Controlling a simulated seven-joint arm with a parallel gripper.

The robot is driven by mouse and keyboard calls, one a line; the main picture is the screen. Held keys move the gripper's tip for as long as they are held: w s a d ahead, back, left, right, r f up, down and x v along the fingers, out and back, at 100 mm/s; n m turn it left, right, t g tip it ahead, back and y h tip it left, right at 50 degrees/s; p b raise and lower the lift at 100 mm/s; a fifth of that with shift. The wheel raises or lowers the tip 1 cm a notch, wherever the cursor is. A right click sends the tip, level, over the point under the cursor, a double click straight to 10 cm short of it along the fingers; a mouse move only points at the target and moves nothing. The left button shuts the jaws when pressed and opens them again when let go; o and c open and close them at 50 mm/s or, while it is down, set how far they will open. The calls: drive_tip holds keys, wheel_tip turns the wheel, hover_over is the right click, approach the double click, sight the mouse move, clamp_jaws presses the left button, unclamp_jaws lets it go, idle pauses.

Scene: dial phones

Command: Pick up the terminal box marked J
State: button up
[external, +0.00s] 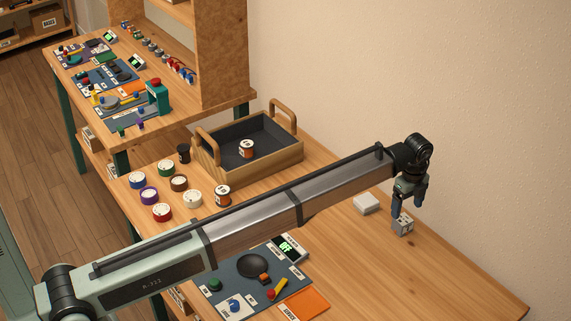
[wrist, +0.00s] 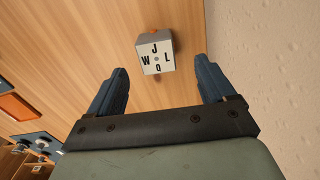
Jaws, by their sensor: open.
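A small pale box (wrist: 156,53) shows in the wrist view with the letters J, W, L and Q around a small dot on its face. In the external view a small pale box (external: 403,227) with dark marks sits on the table just below my fingertips; its letters are too small to read there. My gripper (external: 409,208) is open and points down at the right part of the table. In the wrist view my gripper (wrist: 160,68) has its fingers spread wide, with the lettered box ahead of the gap. Nothing is held.
A plain white block (external: 367,203) lies left of the box. A wooden tray (external: 215,172), several round dials (external: 162,213) and a blue control panel (external: 238,283) stand farther left. The wall (external: 480,130) is behind. The right table end is clear.

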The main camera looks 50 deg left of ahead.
sight(404, 219)
drive_tip(key=shift+s+f, duration=0.15)
drive_tip(key=shift+f, duration=1.6)
drive_tip(key=shift+s+f, duration=0.1)
drive_tip(key=shift+f, duration=1.6)
drive_tip(key=shift+c, duration=0.5)
drive_tip(key=c, duration=1)
